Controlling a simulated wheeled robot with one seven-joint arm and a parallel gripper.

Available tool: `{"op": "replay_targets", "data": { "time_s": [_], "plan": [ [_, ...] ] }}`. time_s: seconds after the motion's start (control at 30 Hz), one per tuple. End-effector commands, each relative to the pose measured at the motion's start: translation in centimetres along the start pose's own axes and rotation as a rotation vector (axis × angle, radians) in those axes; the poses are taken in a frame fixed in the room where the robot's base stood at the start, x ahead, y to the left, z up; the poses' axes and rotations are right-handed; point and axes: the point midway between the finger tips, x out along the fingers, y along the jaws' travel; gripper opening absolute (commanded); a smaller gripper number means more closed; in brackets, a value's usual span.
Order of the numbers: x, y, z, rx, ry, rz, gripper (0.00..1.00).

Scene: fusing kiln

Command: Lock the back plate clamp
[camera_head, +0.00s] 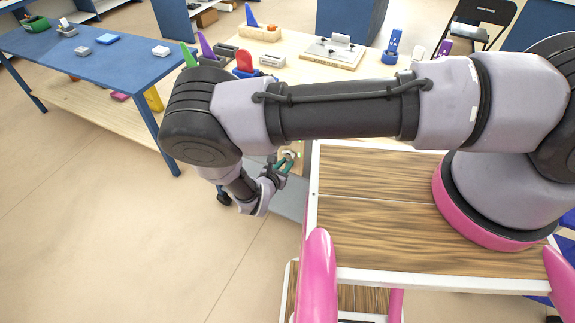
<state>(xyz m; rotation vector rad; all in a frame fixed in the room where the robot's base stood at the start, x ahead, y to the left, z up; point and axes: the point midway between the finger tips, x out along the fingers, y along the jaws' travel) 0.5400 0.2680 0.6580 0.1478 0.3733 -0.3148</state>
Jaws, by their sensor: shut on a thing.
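My gripper (283,168) hangs low at the near edge of the light wooden workbench, left of my wooden deck. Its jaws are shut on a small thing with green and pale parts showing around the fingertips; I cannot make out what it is. I cannot tell for certain which thing is the back plate clamp. A wooden board with a pale metal plate (325,53) lies at the back of the workbench. Several coloured upright pieces stand on the bench, including a blue one (391,47) right of the board and a red one (243,61). My arm hides the bench's front part.
A blue table (100,62) with small blocks stands at the left. A tan block with a blue fin (259,33) and grey blocks (221,55) are on the workbench. A black folding chair (483,12) is at the back right. The floor at the lower left is clear.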

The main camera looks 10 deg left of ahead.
Motion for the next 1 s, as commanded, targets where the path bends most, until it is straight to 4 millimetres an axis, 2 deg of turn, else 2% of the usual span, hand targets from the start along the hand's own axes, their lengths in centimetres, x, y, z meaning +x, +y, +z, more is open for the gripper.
{"op": "replay_targets", "data": {
  "time_s": [0.2,0.5,0.53,0.6,1.0],
  "plan": [
    [-0.05,0.59,-0.06,-0.085,0.003,-0.034,0.0],
    [-0.06,0.62,-0.05,-0.093,0.003,-0.036,0.0],
    [-0.07,0.62,-0.05,-0.093,0.003,-0.036,0.26],
    [-0.06,0.62,-0.05,-0.093,0.003,-0.036,0.53],
    [-0.57,0.62,-0.03,-0.091,0.002,-0.036,0.53]
  ]
}}
